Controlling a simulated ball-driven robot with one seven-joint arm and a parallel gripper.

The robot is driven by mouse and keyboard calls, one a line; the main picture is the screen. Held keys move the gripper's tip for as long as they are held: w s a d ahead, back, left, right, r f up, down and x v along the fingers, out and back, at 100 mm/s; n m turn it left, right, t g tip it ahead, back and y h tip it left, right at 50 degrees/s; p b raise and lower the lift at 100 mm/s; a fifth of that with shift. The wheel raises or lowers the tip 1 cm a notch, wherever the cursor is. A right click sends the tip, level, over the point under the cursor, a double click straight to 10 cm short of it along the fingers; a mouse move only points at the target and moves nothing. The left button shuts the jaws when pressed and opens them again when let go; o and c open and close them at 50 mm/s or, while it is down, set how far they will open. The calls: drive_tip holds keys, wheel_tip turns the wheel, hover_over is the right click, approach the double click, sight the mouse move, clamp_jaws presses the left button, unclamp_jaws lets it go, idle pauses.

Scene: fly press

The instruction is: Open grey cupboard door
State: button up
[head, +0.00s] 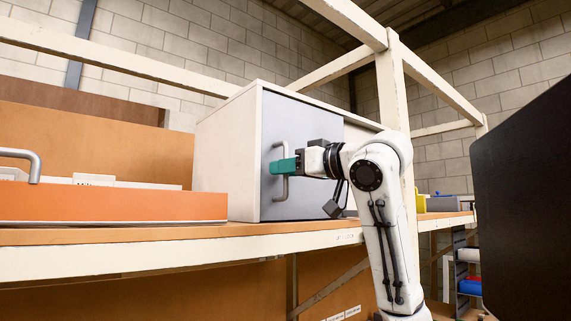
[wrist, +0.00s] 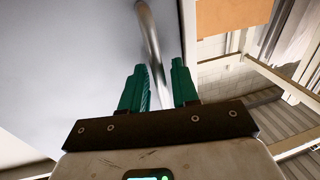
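The grey cupboard door (head: 306,125) is on the front of a white cupboard (head: 225,150) standing on the shelf, and it looks closed. A curved metal handle (head: 280,190) stands upright near the door's left edge. My gripper (head: 273,166) has green fingers and reaches the handle from the right. In the wrist view, the handle (wrist: 149,35) runs down between the two fingers of my gripper (wrist: 160,76). The fingers are apart, with a gap on the right of the bar. The left finger is close to the bar; I cannot tell if they touch.
An orange drawer box (head: 110,205) with a metal handle sits left of the cupboard on the wooden shelf (head: 180,234). A cream post (head: 394,100) rises behind my arm. A dark panel (head: 525,200) fills the right side.

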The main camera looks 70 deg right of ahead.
drive_tip(key=shift+w, duration=0.25)
drive_tip(key=shift+c, duration=0.4)
clamp_jaws()
